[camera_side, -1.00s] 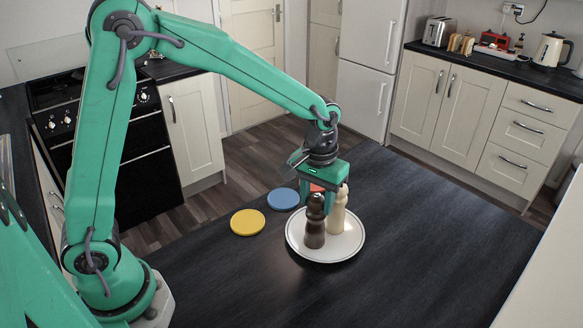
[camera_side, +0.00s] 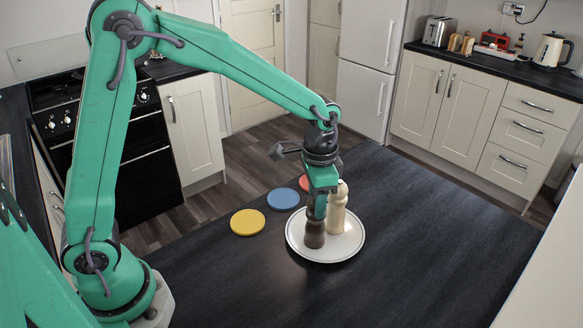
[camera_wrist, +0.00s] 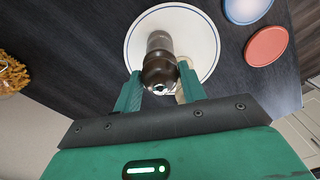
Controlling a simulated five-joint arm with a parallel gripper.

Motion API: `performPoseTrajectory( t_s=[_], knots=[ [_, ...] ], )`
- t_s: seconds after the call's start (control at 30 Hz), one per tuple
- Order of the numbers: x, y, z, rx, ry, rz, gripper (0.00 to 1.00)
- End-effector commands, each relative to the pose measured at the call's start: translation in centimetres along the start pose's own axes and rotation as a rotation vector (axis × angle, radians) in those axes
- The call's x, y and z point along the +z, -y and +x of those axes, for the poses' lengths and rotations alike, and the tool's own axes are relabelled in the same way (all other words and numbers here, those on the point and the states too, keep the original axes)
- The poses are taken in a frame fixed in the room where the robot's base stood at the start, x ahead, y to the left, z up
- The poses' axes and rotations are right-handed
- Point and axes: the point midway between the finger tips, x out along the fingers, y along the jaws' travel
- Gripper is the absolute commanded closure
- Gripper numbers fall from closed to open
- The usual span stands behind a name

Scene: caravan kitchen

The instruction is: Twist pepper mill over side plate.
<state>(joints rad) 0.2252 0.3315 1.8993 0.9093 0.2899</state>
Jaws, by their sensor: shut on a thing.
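The dark brown pepper mill (camera_side: 315,236) stands upright over the white side plate (camera_side: 345,250), in its left part as seen in the side view. My gripper (camera_side: 319,210) points down and is shut on the mill's upper part, hiding its top in the side view. In the wrist view my gripper (camera_wrist: 160,92) has one finger on each side of the dark mill (camera_wrist: 159,62). A cream mill (camera_side: 338,205) stands on the plate close behind it to the right. In the wrist view the cream mill (camera_wrist: 185,80) is mostly hidden behind my right finger.
Yellow (camera_side: 247,222), blue (camera_side: 284,199) and red (camera_side: 305,183) discs lie on the dark worktop (camera_side: 430,240) left of and behind the plate. The worktop right of the plate is clear. A bowl of pasta-like pieces (camera_wrist: 12,75) shows at the wrist view's left edge.

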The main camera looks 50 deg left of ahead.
Motion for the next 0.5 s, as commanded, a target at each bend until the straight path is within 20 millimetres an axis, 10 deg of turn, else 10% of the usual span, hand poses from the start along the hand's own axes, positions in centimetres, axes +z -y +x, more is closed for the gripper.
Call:
performPoseTrajectory(
  t_s=[0.5],
  knots=[
    [0.21,-0.05,0.26,0.004,0.008,0.399,0.79]
  ],
)
